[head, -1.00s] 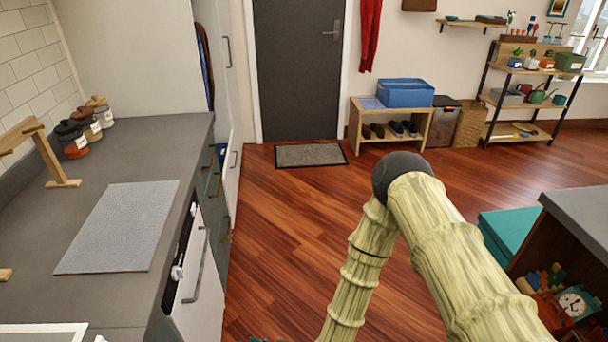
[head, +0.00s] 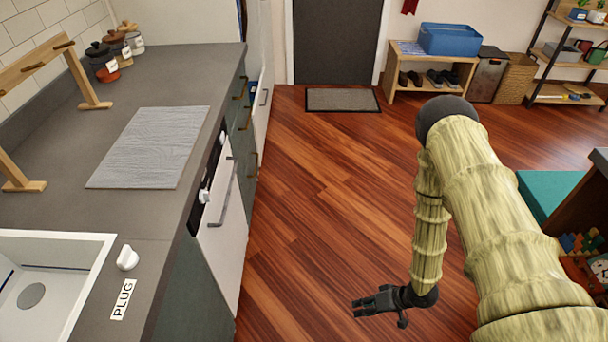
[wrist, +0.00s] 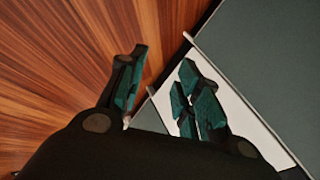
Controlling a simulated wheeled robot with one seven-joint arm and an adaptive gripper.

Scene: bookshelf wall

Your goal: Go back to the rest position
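My gripper (head: 372,302) hangs at the end of my bent arm in the head view, low over the wooden floor. It points left, toward the counter front, and is clear of it. In the wrist view my gripper (wrist: 160,88) shows its dark, teal-padded fingers apart with nothing between them. Behind the fingers are the floor and a white and grey-green cabinet front. No object is held.
The counter (head: 160,225) with a sink (head: 50,270), a grey mat (head: 150,147) and a wooden rack (head: 45,75) runs along the left. A teal-topped box (head: 545,190) stands at right. The floor (head: 330,190) between is clear. A shoe bench (head: 430,70) stands at the back.

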